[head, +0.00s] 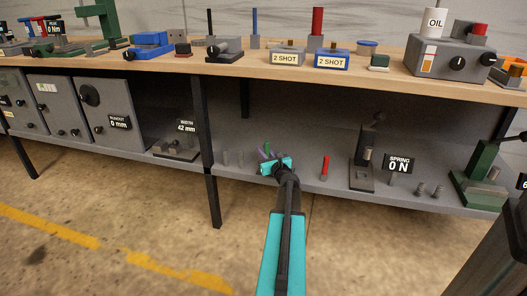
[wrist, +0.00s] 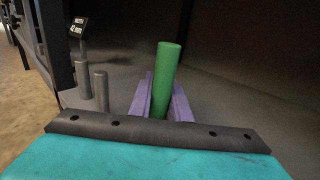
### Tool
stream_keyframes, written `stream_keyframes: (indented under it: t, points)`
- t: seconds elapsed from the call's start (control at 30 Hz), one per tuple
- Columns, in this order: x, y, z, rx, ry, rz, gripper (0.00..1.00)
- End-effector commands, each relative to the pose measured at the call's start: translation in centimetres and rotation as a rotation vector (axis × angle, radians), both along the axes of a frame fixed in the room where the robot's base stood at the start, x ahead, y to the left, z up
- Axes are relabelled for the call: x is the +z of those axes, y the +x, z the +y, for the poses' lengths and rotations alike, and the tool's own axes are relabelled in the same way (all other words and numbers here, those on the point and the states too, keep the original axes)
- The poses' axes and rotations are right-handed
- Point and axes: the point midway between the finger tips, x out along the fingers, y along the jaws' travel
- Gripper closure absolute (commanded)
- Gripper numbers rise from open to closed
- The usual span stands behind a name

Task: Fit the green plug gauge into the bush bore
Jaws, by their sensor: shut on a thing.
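The green plug gauge (wrist: 166,75) is an upright-looking green cylinder held between my gripper's two purple fingers (wrist: 162,98) in the wrist view. In the head view its green end (head: 267,148) shows small at my gripper (head: 265,155), over the lower grey shelf. My gripper is shut on it. Its lower end is hidden behind the gripper body in the wrist view. I cannot make out a bush with a bore in either view.
Two grey pins (head: 233,158) stand left of my gripper, and also show in the wrist view (wrist: 91,85). A red pin (head: 325,167) and a black stand (head: 364,168) are to the right. A black leg (head: 208,140) and the bench top (head: 240,66) bound the space.

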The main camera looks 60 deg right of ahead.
Motion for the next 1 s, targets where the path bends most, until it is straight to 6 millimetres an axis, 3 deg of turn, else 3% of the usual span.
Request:
stream_keyframes:
  t: [1.0]
  points:
    - [-1.7, 0.0, 0.0, 0.0, 0.0, 0.0, 1.0]
